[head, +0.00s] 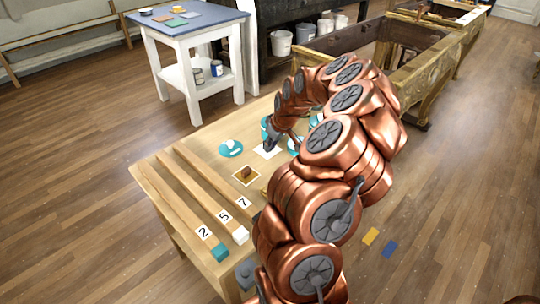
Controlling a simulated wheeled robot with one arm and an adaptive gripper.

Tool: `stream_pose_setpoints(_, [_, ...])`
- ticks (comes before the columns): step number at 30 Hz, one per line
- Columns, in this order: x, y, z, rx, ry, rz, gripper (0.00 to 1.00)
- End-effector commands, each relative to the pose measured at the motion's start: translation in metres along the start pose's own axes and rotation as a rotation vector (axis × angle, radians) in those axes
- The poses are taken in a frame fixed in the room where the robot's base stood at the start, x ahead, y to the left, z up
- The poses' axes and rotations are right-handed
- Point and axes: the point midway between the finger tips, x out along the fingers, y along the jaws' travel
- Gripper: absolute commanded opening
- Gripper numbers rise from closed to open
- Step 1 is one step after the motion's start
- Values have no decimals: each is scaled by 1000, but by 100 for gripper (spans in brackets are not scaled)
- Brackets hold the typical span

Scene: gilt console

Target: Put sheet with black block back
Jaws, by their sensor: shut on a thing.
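A white sheet (262,153) lies on or just above the wooden table (196,137), near its middle. My gripper (269,145) points down over this sheet. Its dark fingers are shut on what seems to be the black block, which I cannot clearly separate from them. The arm hides part of the sheet's right side. I cannot tell whether the sheet touches the tabletop.
A sheet with a brown block (246,174) lies nearer. A teal disc (231,149) with a white piece is to the left, and teal pieces (295,146) are to the right. Wooden rails and cards numbered 2, 5, 7 (243,202) are at the front left.

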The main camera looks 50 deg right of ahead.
Motion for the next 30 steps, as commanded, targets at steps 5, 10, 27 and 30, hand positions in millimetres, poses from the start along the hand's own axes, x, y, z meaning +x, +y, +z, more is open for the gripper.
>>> stream_pose_setpoints(5, [14, 1, 6, 1, -2, 1, 0])
stream_pose_setpoints(10, [32, 1, 14, 3, -1, 0, 0])
stream_pose_setpoints(27, [46, 1, 19, 1, 1, 2, 18])
stream_pose_setpoints(30, [46, 1, 19, 2, 1, 2, 29])
